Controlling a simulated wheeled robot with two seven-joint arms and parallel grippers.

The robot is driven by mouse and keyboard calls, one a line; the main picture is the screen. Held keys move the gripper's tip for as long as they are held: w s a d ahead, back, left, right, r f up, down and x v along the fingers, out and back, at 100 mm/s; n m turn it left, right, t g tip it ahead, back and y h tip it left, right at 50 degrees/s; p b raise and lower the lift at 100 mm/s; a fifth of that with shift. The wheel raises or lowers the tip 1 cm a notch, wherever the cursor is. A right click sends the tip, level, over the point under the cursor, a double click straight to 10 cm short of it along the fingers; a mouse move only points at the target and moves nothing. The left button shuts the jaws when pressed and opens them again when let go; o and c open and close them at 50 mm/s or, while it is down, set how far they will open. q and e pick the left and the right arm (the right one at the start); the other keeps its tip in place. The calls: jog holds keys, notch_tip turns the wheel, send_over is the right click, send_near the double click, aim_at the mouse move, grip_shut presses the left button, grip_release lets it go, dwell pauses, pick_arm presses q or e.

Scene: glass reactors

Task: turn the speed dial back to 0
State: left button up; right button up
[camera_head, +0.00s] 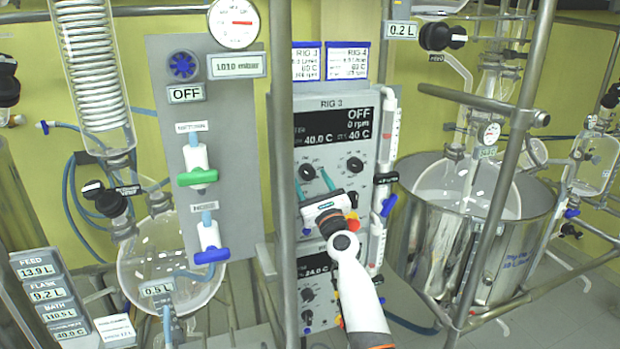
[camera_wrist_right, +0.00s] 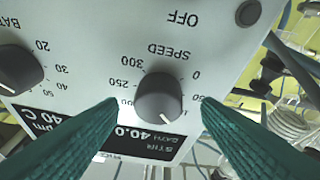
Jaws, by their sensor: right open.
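The speed dial (camera_wrist_right: 158,98) is a dark round knob on the grey RIG 3 panel, also visible in the head view (camera_head: 307,172). In the wrist view, which is upside down, its pale pointer line aims away from the 0 mark, toward the low-hundreds side; the exact number is hard to read. My right gripper (camera_head: 310,177) is open, with one green finger on each side of the dial and gaps showing between. The RIG 3 display (camera_head: 335,120) reads OFF, 0 rpm and 40.0 C. My left gripper is out of view.
The bath dial (camera_head: 354,163) sits right of the speed dial. A metal post (camera_head: 281,60) stands just left of the controller. A second controller (camera_head: 318,290) is below. A steel bath (camera_head: 420,250) stands to the right.

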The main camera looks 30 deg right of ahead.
jog(key=shift+x, duration=0.8)
jog(key=shift+r, duration=0.1)
jog(key=shift+c, duration=0.2)
jog(key=c, duration=1)
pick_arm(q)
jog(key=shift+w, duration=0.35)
pick_arm(e)
jog(key=shift+o, duration=0.2)
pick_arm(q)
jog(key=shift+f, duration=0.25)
pick_arm(e)
jog(key=shift+n, duration=0.3)
